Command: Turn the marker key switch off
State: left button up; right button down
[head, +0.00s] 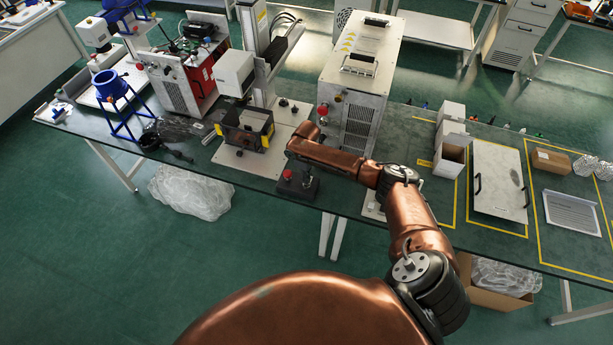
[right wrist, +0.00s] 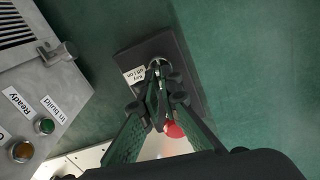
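The marker key switch (right wrist: 158,63) sits on a small dark control box, beside a white label that reads key off/on. The box (head: 305,192) stands at the bench's front edge in the head view. A red button (right wrist: 173,131) is on the same box and also shows in the head view (head: 287,174). My right gripper (right wrist: 158,78) points down at the box, its fingertips close together around the key. It appears shut on the key, whose grip is mostly hidden between the fingertips. My left gripper is in neither view.
A grey cabinet (right wrist: 45,85) with labelled buttons stands close to the left of my fingers in the right wrist view. In the head view the marking station's plate (head: 243,160) is left of the box. White boxes (head: 450,150) and a panel (head: 499,182) lie to the right.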

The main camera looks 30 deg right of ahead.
jog(key=shift+n+p, duration=0.3)
jog(key=shift+n, duration=0.5)
jog(key=c, duration=2.6)
grip_release()
jog(key=o, duration=0.4)
jog(key=shift+o, duration=0.2)
notch_tip(320, 180, up, 12)
